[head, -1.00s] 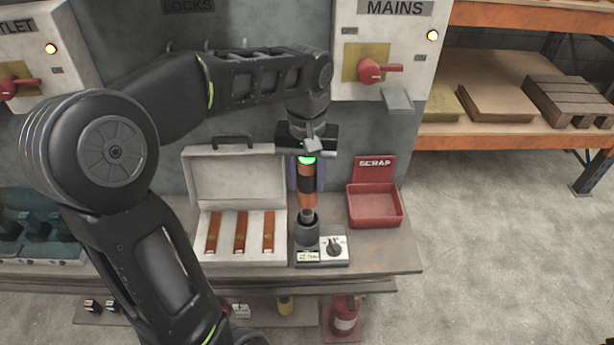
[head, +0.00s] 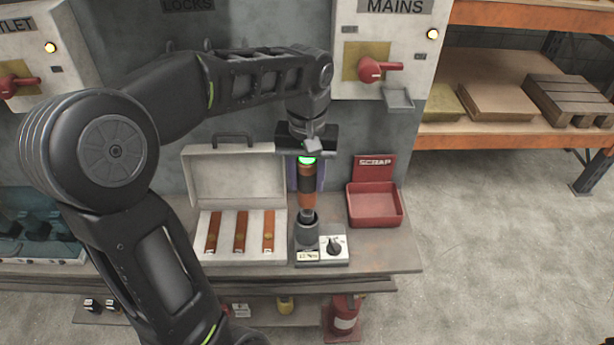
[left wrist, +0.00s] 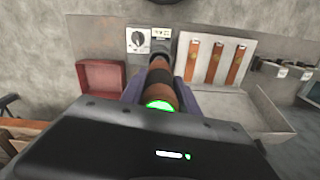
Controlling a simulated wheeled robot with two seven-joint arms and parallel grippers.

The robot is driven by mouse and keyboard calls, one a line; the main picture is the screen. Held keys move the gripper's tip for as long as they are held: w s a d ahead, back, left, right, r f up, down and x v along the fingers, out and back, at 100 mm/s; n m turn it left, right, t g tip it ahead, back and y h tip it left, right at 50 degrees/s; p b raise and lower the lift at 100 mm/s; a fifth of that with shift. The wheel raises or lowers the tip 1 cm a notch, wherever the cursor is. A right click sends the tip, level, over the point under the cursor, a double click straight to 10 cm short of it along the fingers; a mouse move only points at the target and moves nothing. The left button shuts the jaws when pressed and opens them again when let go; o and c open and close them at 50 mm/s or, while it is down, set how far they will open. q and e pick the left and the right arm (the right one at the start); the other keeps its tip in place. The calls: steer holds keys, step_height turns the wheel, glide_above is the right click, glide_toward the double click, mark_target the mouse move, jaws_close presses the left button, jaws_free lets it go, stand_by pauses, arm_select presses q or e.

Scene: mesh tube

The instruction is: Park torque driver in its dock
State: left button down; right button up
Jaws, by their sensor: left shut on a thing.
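The torque driver (head: 307,188) is an orange and black cylinder with a glowing green ring at its top. It stands upright with its lower end at the mouth of the dark round dock (head: 307,232); how deep it sits is hard to tell. My left gripper (head: 307,160) is shut on the driver near its top, above the dock. In the left wrist view the driver (left wrist: 163,88) runs away from me between the purple-grey fingers, towards the dock (left wrist: 160,58). My right gripper is not in view.
A white dial box (head: 333,247) sits beside the dock on the right. A red scrap bin (head: 375,205) stands further right. An open white case (head: 236,240) with orange-brown strips lies to the left. The wall with switch boxes rises close behind; the bench (head: 385,262) is bare at front right.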

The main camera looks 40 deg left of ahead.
mark_target(307, 200)
arm_select(q)
steer(key=shift+f+b, duration=2.7)
steer(key=shift+f, duration=0.95)
stand_by(2.8)
steer(key=c, duration=0.8)
jaws_free()
steer(key=shift+r, duration=0.2)
step_height(307, 200, up, 8)
steer(key=shift+f, duration=0.25)
